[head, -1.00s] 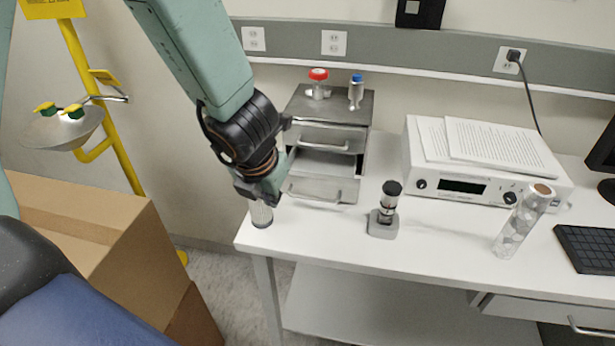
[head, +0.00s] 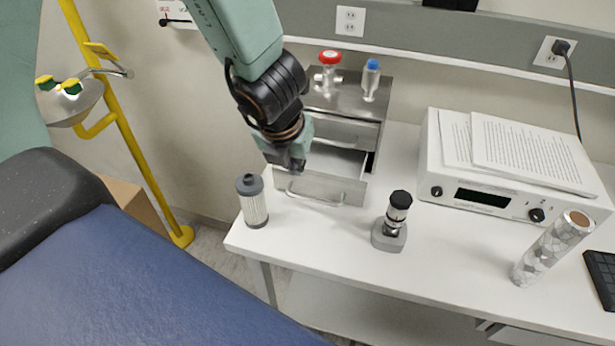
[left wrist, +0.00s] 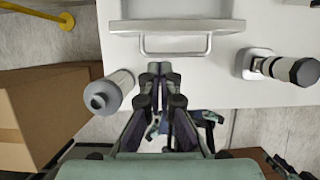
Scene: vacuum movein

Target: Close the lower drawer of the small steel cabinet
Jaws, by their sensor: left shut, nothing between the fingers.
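The small steel cabinet (head: 345,92) stands at the back left of the white table. Its lower drawer (head: 320,187) is pulled out, with the inside partly visible. The drawer's handle (head: 315,201) faces the table's front edge. In the left wrist view the drawer front (left wrist: 178,26) and bar handle (left wrist: 175,51) lie just beyond my fingertips. My left gripper (head: 297,167) is shut and empty. In the head view it overlaps the drawer's left front; in the left wrist view its tips (left wrist: 160,68) appear just short of the handle, contact unclear. My right gripper is not in view.
A filter cartridge (head: 252,203) stands left of the drawer front. A small black-topped device (head: 391,229) stands to the right. A red-knobbed valve (head: 329,74) and a blue-capped vial (head: 371,78) top the cabinet. A white instrument (head: 505,180) with papers is farther right.

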